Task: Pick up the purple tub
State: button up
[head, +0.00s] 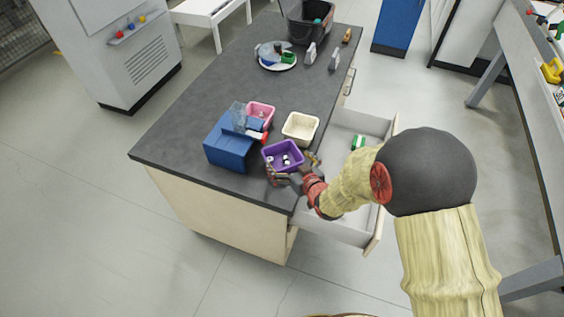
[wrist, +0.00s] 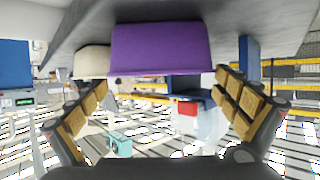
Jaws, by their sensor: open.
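The purple tub (head: 283,147) stands upright on the dark worktop near its front right corner, with small pale items inside. In the wrist view the tub (wrist: 160,48) fills the upper middle, lined up with the gap between the fingers. My gripper (head: 294,169) is at the tub's near side, with its fingers spread apart, one toward each side of the tub. In the wrist view my gripper (wrist: 162,84) is open, with nothing clamped. Whether a finger touches the tub I cannot tell.
A cream tub (head: 301,122) stands close behind the purple one. A blue box (head: 228,150) and a pink tub (head: 262,112) are to the left. An open drawer (head: 330,228) lies under my arm. A plate (head: 266,63) and a dark bin (head: 296,30) are farther back.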

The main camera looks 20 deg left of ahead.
aim_at(277, 150)
jog(key=x, duration=0.2)
jog(key=b+x, duration=0.1)
jog(key=x, duration=0.1)
jog(key=shift+a+f, duration=0.15)
jog(key=shift+f, duration=0.2)
jog(key=shift+c, duration=0.4)
jog(key=shift+r, duration=0.1)
jog(key=c, duration=0.9)
